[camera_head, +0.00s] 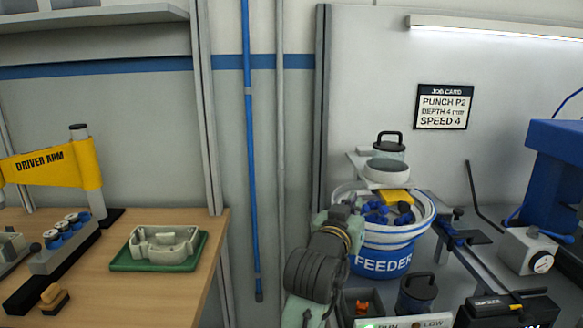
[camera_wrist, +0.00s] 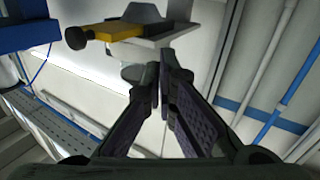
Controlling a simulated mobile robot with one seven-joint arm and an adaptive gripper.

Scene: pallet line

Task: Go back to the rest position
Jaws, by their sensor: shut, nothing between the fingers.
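My gripper (camera_wrist: 167,62) shows in the wrist view with its two dark fingers leaning together at the tips. It is shut, with nothing between the fingers. In the head view my arm rises from the bottom edge, just left of the blue FEEDER bucket (camera_head: 382,262). My fingers cannot be made out there. In the wrist view a yellow part with a black knob (camera_wrist: 105,32) and a grey bracket lie beyond the fingertips, apart from them as far as I can tell.
A wooden bench (camera_head: 192,280) at left holds a green tray (camera_head: 120,262) with a grey casting (camera_head: 165,246) and a yellow driver arm (camera_head: 55,168). Blue and grey pipes run down the wall.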

